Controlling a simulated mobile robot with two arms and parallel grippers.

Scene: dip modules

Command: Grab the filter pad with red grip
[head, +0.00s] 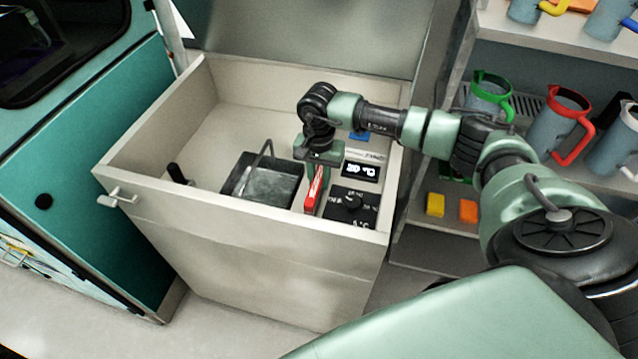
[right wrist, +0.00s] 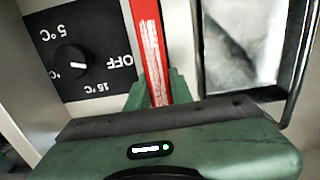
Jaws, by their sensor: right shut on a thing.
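The red grip of the filter pad (head: 314,188) stands in the light sink unit, between the basin and the control panel. The red grip also shows in the right wrist view (right wrist: 148,45), as a long red bar with a pale worn strip. My right gripper (head: 318,163) reaches down over it and is shut on it. In the right wrist view the green fingers (right wrist: 154,88) sit on both sides of the red bar. Whatever pad lies below the grip is hidden. My left gripper is not in view.
A dark-rimmed basin with a wire handle (head: 262,180) is close on the left. A black control panel (head: 352,205) with a knob is close on the right. The unit's walls (head: 225,215) surround both. Shelves with colored-handled jugs (head: 560,125) stand at right.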

